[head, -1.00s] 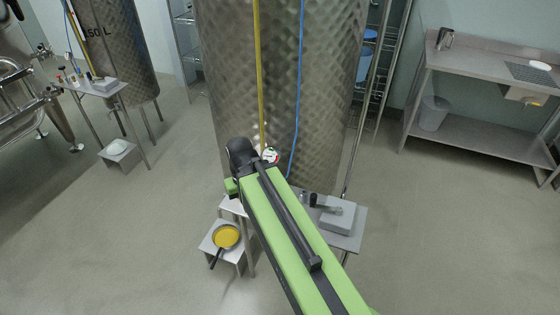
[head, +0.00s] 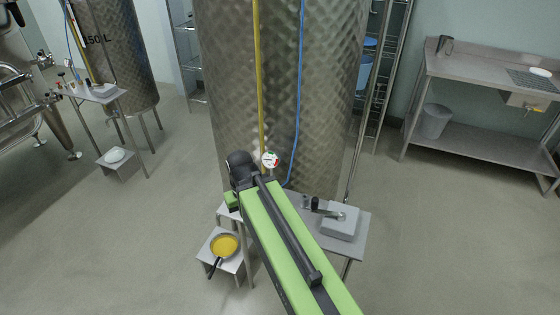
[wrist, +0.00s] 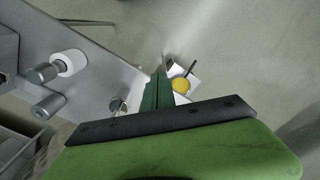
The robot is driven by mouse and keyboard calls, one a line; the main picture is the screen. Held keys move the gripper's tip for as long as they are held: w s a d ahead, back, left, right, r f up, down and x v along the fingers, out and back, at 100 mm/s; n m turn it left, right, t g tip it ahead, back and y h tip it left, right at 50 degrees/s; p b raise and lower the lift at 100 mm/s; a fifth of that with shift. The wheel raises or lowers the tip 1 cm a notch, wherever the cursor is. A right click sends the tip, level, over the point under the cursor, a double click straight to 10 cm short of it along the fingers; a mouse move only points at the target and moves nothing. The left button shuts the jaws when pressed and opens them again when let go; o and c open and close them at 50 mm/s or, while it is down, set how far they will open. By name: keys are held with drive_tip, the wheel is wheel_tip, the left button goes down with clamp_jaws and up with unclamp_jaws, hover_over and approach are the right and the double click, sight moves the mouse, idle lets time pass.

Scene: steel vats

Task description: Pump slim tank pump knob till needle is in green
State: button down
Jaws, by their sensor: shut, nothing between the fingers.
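A large dimpled steel tank (head: 335,100) stands straight ahead in the head view. A small round gauge (head: 270,159) with red and green on its white face sits at its front, just right of my arm's end. The needle is too small to read. I cannot clearly make out the pump knob; my arm covers part of the steel stand (head: 352,228) below the tank. My gripper (wrist: 158,78) is shut and empty in the wrist view, pointing down beside the stand's edge. A small metal fitting (wrist: 118,105) lies just left of the fingers. My fingers are hidden in the head view.
A pan of yellow contents (head: 224,245) sits on a low stool left of my arm. A grey box with a black-ended fitting (head: 341,223) stands on the steel stand. Another tank (head: 115,60) and small table are at left, a sink bench (head: 480,75) at right. Floor is open on both sides.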

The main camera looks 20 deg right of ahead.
drive_tip(key=shift+f+b, duration=0.55)
drive_tip(key=shift+f, duration=0.3)
drive_tip(key=shift+f+b, duration=0.85)
drive_tip(key=shift+b, duration=0.15)
wheel_tip(320, 180, up, 14)
drive_tip(key=p, duration=1.4)
wheel_tip(320, 180, down, 10)
drive_tip(key=b, duration=1)
